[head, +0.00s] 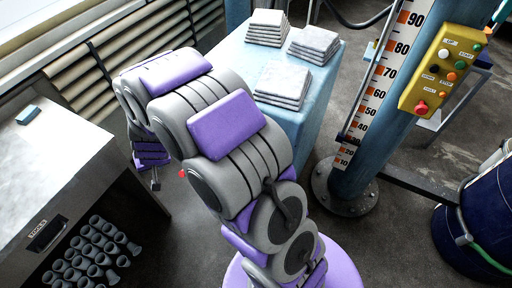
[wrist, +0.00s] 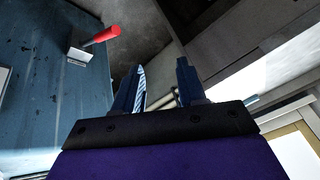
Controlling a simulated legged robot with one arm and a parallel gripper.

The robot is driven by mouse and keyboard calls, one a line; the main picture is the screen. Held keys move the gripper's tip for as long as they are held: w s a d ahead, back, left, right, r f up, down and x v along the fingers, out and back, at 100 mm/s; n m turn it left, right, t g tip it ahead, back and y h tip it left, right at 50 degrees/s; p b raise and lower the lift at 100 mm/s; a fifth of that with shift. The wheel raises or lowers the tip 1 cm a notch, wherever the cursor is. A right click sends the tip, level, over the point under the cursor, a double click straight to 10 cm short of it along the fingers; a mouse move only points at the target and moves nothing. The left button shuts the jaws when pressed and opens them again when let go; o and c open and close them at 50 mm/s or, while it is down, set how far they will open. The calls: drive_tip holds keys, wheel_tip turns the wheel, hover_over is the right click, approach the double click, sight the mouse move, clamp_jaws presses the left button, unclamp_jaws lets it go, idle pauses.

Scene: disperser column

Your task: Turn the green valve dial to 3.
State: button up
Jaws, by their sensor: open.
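The green valve dial does not show clearly in either view. My gripper (wrist: 161,70) is open and empty in the wrist view, with its two dark fingers apart and pointing up the picture. In the head view my gripper (head: 154,179) is small and partly hidden behind my arm, above the floor between the grey bench and the blue cabinet. In the wrist view a red handle (wrist: 101,37) sticks out from a blue surface (wrist: 40,100), left of the fingers and apart from them.
A blue cabinet (head: 312,105) carries stacks of grey slabs. A blue column with a scale (head: 385,85) and a yellow button box (head: 440,70) stands right. A dark blue drum (head: 480,225) is at the far right. A metal bench (head: 60,150) is left.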

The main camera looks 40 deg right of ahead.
drive_tip(key=w+d+f+m+t+h+p, duration=0.15)
drive_tip(key=d+f+h, duration=0.25)
drive_tip(key=f, duration=0.5)
drive_tip(key=w+d+f+m+h, duration=0.1)
drive_tip(key=w+d+f+h, duration=0.2)
drive_tip(key=f, duration=0.6)
drive_tip(key=s+d+f+h, duration=0.5)
drive_tip(key=s+d+h, duration=0.15)
drive_tip(key=d, duration=0.45)
drive_tip(key=s+d+r+n+h+p, duration=0.25)
drive_tip(key=s+d+h, duration=0.2)
drive_tip(key=s, duration=0.35)
drive_tip(key=b+x, duration=0.3)
drive_tip(key=x, duration=1.4)
drive_tip(key=shift+s+d+n, duration=0.3)
drive_tip(key=shift+d, duration=0.05)
drive_tip(key=shift+d+f, duration=0.2)
